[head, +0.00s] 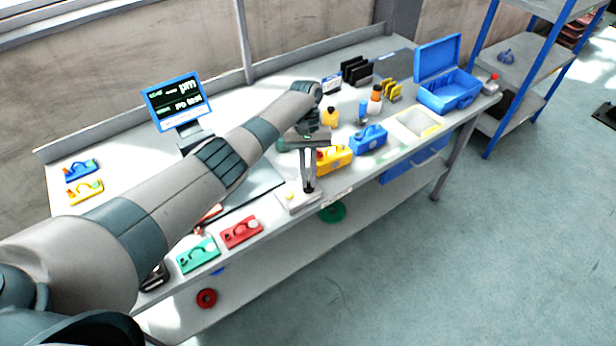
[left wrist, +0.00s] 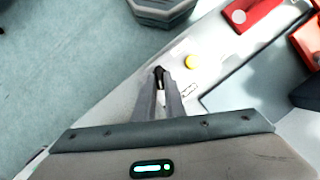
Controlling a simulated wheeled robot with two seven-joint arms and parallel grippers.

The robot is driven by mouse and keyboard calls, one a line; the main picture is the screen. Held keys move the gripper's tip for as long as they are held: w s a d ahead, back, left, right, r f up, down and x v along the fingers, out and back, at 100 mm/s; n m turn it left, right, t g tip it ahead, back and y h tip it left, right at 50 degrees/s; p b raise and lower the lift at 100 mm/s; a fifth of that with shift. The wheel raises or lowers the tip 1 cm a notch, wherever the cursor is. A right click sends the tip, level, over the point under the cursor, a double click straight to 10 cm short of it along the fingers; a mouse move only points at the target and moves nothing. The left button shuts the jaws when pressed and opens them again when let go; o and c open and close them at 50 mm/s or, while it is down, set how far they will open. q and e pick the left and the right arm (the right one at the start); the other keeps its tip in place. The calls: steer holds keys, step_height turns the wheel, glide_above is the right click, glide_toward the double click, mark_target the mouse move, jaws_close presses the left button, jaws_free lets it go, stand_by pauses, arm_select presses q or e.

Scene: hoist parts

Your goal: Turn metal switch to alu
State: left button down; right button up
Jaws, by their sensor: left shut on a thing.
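The metal switch is a small black knob (head: 309,189) on a pale panel (head: 297,204) at the bench's front edge. My left gripper (head: 308,184) comes down on it from above, its fingers shut on the knob. In the left wrist view the black knob (left wrist: 159,74) shows between the fingertips of my left gripper (left wrist: 160,82). A yellow button (left wrist: 192,62) and a small label too blurred to read sit beside it on the panel. The fingers partly hide the knob, so its pointing direction cannot be told. My right gripper is not in view.
A red case (head: 241,232) and a green case (head: 198,255) lie left of the panel. A yellow case (head: 333,158) and a blue case (head: 369,139) stand to its right. A screen (head: 177,101) stands at the back. The floor in front is clear.

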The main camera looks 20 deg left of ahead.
arm_select(q)
steer(key=shift+w+r, duration=0.1)
steer(key=c, duration=1.8)
jaws_free()
steer(key=b+v, duration=0.2)
steer(key=v, duration=1.5)
steer(key=shift+r, duration=0.15)
